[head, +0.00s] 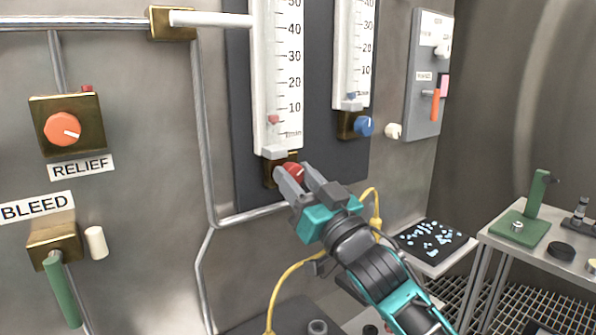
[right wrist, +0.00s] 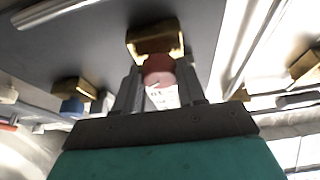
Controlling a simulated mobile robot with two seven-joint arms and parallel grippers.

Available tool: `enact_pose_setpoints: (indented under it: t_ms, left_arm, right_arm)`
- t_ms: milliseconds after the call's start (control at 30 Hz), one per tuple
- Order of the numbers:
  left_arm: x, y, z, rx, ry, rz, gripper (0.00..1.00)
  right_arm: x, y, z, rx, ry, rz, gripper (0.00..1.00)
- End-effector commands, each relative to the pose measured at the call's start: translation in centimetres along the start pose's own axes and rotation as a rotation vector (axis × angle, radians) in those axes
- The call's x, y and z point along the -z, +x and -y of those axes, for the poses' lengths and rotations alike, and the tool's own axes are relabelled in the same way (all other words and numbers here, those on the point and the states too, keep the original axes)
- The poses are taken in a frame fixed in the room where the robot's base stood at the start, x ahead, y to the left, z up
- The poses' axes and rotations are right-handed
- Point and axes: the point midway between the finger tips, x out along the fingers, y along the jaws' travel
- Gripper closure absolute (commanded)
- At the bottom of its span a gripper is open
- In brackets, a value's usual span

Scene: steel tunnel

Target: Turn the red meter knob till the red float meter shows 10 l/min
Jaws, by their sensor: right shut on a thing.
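The red meter knob (head: 293,173) sits on a brass block (head: 270,176) at the foot of the red float meter (head: 278,60). My right gripper (head: 298,178) is shut on the knob; in the right wrist view the red knob (right wrist: 158,68) lies between the two fingers. The meter is a white upright scale marked 10 to 50. Its small red float (head: 273,119) stands a little below the 10 mark. My left gripper is not in view.
A second meter (head: 352,55) with a blue knob (head: 364,126) stands to the right. An orange relief knob (head: 62,129) and a green bleed lever (head: 63,292) are at left. A yellow cable (head: 284,283) hangs near my right arm. A bench with a green stand (head: 520,228) is at right.

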Motion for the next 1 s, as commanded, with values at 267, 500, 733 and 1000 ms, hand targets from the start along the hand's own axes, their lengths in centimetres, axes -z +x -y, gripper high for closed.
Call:
enact_pose_setpoints:
  t_ms: [267, 500, 733, 1000]
  left_arm:
    - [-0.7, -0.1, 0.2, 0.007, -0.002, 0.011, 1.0]
    - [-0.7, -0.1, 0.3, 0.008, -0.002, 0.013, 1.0]
    - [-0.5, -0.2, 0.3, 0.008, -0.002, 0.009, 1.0]
    - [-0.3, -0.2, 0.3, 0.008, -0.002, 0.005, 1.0]
  right_arm:
    - [-0.1, 0.0, 0.0, -0.011, 0.025, 0.001, 0.91]
    - [0.0, 0.0, 0.0, -0.011, 0.024, 0.001, 0.45]
    - [0.0, 0.0, 0.0, -0.011, 0.024, 0.0, 0.35]
    - [-0.2, -1.2, -0.1, -0.012, 0.025, 0.002, 0.35]
